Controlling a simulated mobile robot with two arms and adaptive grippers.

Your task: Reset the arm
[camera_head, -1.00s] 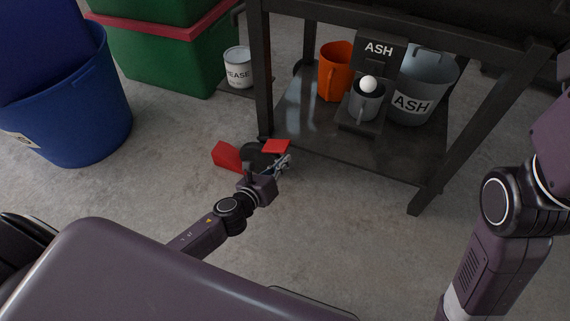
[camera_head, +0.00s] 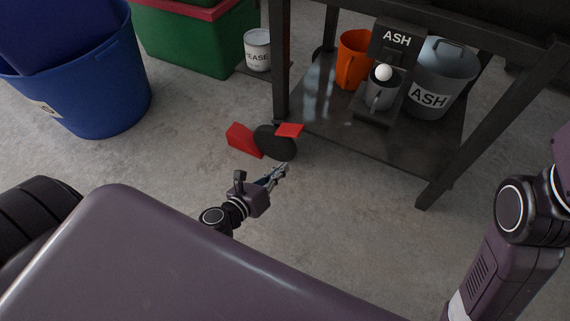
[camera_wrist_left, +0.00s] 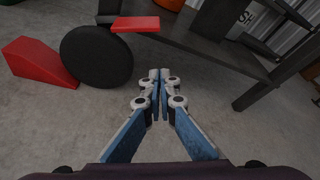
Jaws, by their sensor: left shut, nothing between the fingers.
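My left gripper (camera_head: 277,172) is shut and empty, above the concrete floor in front of the dark metal bench. Its fingers (camera_wrist_left: 159,82) meet in the middle of the left wrist view. The wedge (camera_wrist_left: 38,62) and disc (camera_wrist_left: 96,57) also show at upper left in the wrist view. My right arm stands at the right edge of the head view; its gripper is out of view.
A blue bin (camera_head: 100,95), green box (camera_head: 200,45) and white can (camera_head: 257,50) stand left.

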